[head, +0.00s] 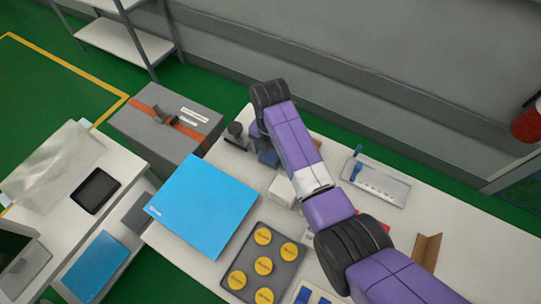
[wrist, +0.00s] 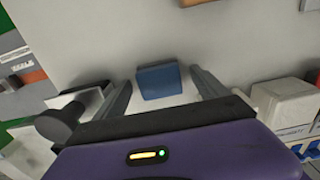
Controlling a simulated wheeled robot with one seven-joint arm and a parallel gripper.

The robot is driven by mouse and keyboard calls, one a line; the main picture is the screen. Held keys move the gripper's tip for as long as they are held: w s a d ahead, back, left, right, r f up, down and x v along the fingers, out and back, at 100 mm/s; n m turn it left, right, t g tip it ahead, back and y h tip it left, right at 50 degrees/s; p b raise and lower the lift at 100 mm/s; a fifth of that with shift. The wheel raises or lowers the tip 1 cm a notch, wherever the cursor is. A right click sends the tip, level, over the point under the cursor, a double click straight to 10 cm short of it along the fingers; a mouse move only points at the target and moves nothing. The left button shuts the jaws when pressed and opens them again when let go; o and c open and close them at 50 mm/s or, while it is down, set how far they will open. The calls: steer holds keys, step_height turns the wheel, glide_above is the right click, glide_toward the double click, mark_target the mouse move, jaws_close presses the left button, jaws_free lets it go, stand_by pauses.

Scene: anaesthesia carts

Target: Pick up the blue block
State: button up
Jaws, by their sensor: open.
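The blue block (wrist: 159,81) lies on the white table top and shows in the wrist view between the two fingers of my gripper (wrist: 162,88). The fingers are apart, one on each side of it, and I see gaps between them and the block. In the head view the block (head: 269,157) is a small dark blue shape, partly hidden beside my purple arm. The fingers themselves are hard to make out there.
A dark rounded object (head: 235,131) stands just left of the block. A white box (head: 282,190) is close on the near side. A large light-blue box (head: 203,206) and a grey tray of yellow discs (head: 282,250) fill the table's left part.

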steer(key=shift+f, duration=0.25)
steer(key=c, duration=1.5)
steer(key=shift+o, duration=0.2)
steer(key=shift+r, duration=0.1)
step_height(320, 180, up, 12)
steer(key=b, duration=0.1)
step_height(320, 180, up, 8)
steer(key=p, duration=0.7)
glide_above(271, 155)
steer(key=shift+a, duration=0.1)
